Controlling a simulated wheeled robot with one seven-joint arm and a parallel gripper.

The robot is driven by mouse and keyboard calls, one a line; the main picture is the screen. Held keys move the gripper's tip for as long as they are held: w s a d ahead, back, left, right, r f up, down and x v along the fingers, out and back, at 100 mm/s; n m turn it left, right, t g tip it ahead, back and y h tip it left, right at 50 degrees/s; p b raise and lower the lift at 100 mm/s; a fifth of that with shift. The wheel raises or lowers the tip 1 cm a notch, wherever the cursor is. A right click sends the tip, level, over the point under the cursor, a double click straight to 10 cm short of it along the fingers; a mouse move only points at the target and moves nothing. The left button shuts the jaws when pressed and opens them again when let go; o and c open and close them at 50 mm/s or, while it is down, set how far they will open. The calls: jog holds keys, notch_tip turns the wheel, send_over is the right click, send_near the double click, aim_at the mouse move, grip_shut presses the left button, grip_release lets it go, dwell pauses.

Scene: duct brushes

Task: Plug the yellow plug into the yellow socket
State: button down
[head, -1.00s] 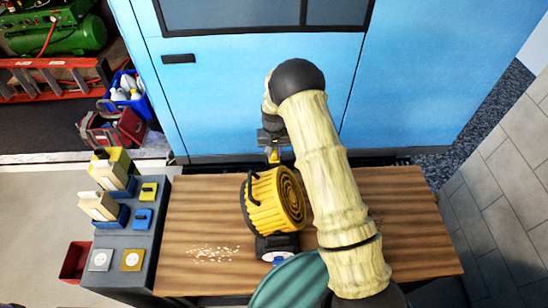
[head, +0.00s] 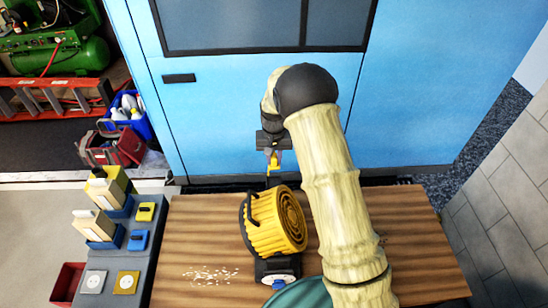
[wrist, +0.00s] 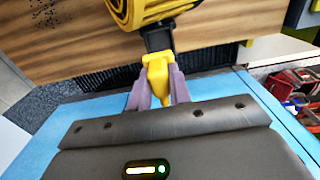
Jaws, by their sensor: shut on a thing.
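My gripper (head: 272,153) is above the far edge of the wooden worktop, just beyond the yellow blower. It is shut on the yellow plug (wrist: 157,78), which sits between the two fingers in the wrist view. The plug also shows small in the head view (head: 273,168). A black piece (wrist: 158,38) lies at the plug's far end in the wrist view; I cannot tell whether it belongs to the plug. The yellow socket (head: 126,283), a yellow square plate with a round pale face, is on the grey bench at left, well away from my gripper.
The yellow blower (head: 277,222) stands on the worktop (head: 205,235), with pale crumbs to its left. A blue cabinet (head: 230,110) rises behind the worktop.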

aim_at(276, 156)
jog(key=r, duration=0.1)
jog(key=r+p, duration=0.1)
jog(key=r, duration=0.3)
jog(key=shift+d+p, duration=0.3)
jog(key=shift+p, duration=0.1)
jog(key=s+d+f+b, duration=0.1)
jog(key=s+d+f, duration=0.4)
jog(key=f, duration=0.3)
jog(key=s+d+f, duration=0.6)
jog(key=f, duration=0.3)
jog(key=shift+s+d+f+b, duration=0.2)
jog(key=shift+s+d+b, duration=0.05)
jog(key=shift+b, duration=0.15)
